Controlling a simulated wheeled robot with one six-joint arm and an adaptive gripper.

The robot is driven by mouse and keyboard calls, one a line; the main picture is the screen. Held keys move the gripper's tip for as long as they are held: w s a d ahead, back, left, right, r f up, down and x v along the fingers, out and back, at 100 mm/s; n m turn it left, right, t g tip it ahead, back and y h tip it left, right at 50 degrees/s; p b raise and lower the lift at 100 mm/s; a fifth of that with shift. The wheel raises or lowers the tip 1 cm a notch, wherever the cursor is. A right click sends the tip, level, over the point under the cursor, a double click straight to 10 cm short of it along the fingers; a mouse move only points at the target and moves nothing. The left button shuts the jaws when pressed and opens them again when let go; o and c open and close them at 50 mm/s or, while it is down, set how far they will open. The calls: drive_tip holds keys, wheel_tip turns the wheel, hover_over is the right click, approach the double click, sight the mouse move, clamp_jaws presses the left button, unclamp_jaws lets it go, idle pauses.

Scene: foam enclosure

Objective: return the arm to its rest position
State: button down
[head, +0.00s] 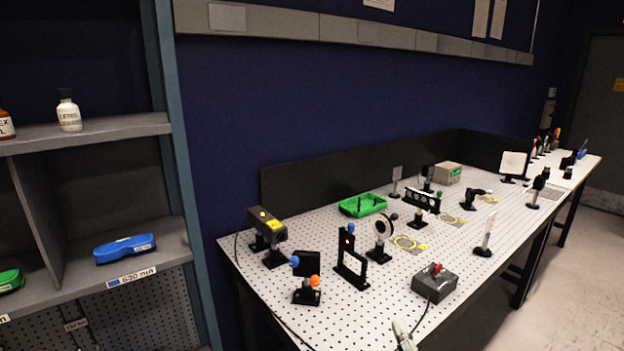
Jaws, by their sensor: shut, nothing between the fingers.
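My gripper is not recognisable in the head view. A small pale grey-green piece (403,336) shows at the bottom edge, in front of the bench. It may be part of my own arm, but too little of it shows to tell. The rest of the arm and its pose are hidden below the picture.
A long perforated bench (350,215) carries a black laser-like box (268,228), several optical mounts, a green tray (362,205) and a dark box with a red button (435,282). Shelves (90,270) stand at left, holding a blue case (125,248). Floor at right is clear.

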drive_tip(key=s+d+f+n+g, duration=0.1)
drive_tip(key=s+f+n, duration=0.3)
drive_tip(key=s+f, duration=0.5)
drive_tip(key=s+f+n, duration=0.3)
drive_tip(key=s+f, duration=0.3)
drive_tip(key=s, duration=0.5)
drive_tip(key=s+n+g, duration=0.2)
drive_tip(key=s+n, duration=0.7)
drive_tip(key=s, duration=1.5)
drive_tip(key=shift+s+d+h, duration=0.2)
drive_tip(key=shift+s+h, duration=0.1)
drive_tip(key=shift+s, duration=0.1)
drive_tip(key=shift+f, duration=0.1)
